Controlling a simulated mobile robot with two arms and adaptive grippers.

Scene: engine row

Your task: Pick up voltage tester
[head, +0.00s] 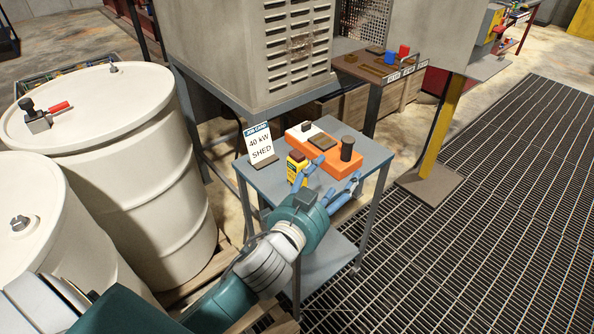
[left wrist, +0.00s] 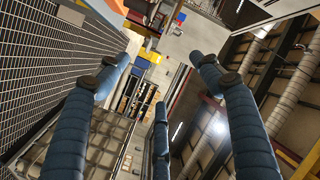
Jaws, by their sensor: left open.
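A small yellow device with a dark top, which looks like the voltage tester (head: 296,169), stands on the grey cart (head: 262,186) in the head view. Its lower part is close to my arm. My left gripper (head: 332,176) is over the cart, just right of the tester, its blue fingers spread with nothing between them. In the left wrist view the fingers (left wrist: 160,85) are also spread and empty. I cannot tell whether a finger touches the tester. The tester does not show in the left wrist view. My right gripper is not in view.
An orange tray (head: 345,160) with a black cylinder (head: 347,148) and small blocks lies behind the gripper. White drums (head: 150,190) crowd the left; a grey vented cabinet (head: 250,50) stands behind. Floor grating (head: 500,200) is clear at right.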

